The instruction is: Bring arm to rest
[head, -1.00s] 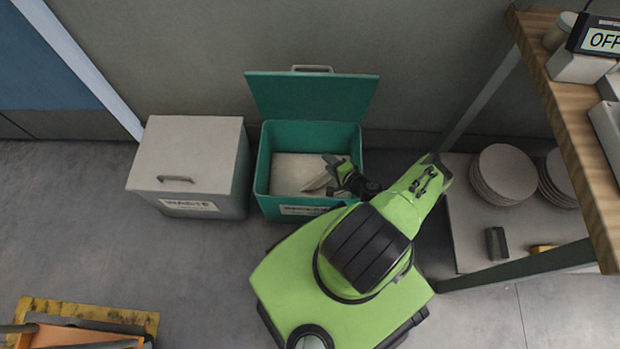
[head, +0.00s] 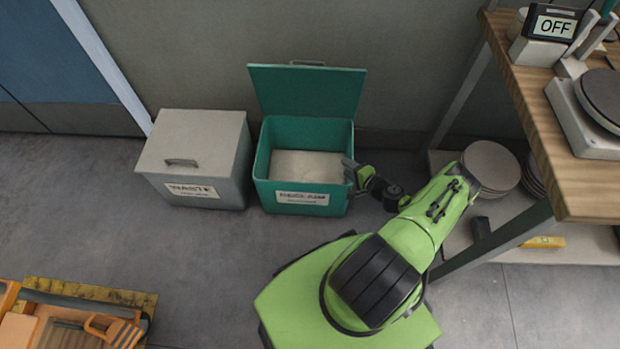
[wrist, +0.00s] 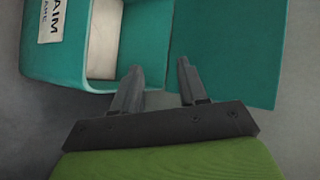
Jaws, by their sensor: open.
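My gripper (head: 349,166) is open and empty at the right rim of the teal bin (head: 262,165). In the wrist view, my gripper's two dark fingers (wrist: 160,72) stand apart with nothing between them. The teal bin (wrist: 62,62) also shows there, turned on its side, with its open lid (wrist: 225,50). My arm is green and still reaches out toward the bin. A pale flat surface (head: 305,165) shows inside the bin; I cannot tell what it is.
A closed grey waste bin (head: 195,150) stands left of the teal bin. On the right is a wooden bench (head: 530,130) with a device reading OFF (head: 556,27). Plates (head: 490,165) are stacked on its low shelf. A yellow-edged cart (head: 90,292) is at lower left.

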